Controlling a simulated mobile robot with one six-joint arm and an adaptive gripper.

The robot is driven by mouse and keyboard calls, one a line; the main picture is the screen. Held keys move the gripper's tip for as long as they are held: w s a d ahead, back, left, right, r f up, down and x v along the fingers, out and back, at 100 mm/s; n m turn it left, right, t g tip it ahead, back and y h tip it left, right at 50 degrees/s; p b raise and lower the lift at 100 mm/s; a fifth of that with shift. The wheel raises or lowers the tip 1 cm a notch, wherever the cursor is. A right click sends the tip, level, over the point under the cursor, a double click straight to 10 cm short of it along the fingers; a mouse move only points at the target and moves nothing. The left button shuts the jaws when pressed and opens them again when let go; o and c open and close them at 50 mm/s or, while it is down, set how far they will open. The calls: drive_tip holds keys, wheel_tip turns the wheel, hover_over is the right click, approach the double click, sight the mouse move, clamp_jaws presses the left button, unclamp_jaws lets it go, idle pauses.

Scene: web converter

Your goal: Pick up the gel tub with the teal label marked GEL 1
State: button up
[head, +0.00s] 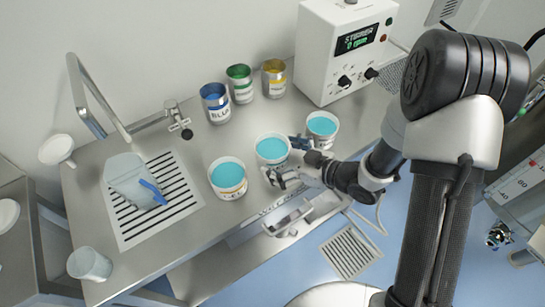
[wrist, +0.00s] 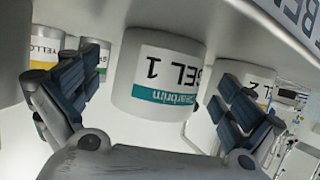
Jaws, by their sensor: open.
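The GEL 1 tub (wrist: 158,78) is white with a teal label band and appears upside down in the wrist view, centred between my fingers. In the head view it is the middle tub (head: 272,150) of three, with blue-green gel on top, near the bench's front edge. My gripper (head: 287,160) is open at its front side, one finger toward each side. In the wrist view my gripper (wrist: 158,70) shows a gap between each finger and the tub. How deep the fingers reach alongside it is hard to tell.
The GEL 2 tub (head: 228,180) stands to the left, its yellow-banded side partly behind a finger in the wrist view (wrist: 262,82). Another tub (head: 322,127) stands to the right. Paint cans (head: 215,104) and a white instrument (head: 345,50) stand behind. A jug (head: 135,180) sits on the drain grate.

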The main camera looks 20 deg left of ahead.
sight(260, 150)
drive_tip(key=shift+b+x, duration=0.3)
drive_tip(key=shift+x, duration=1.25)
drive_tip(key=shift+c, duration=0.2)
drive_tip(key=c, duration=1.3)
drive_tip(key=shift+c, duration=0.6)
drive_tip(key=shift+r, duration=0.15)
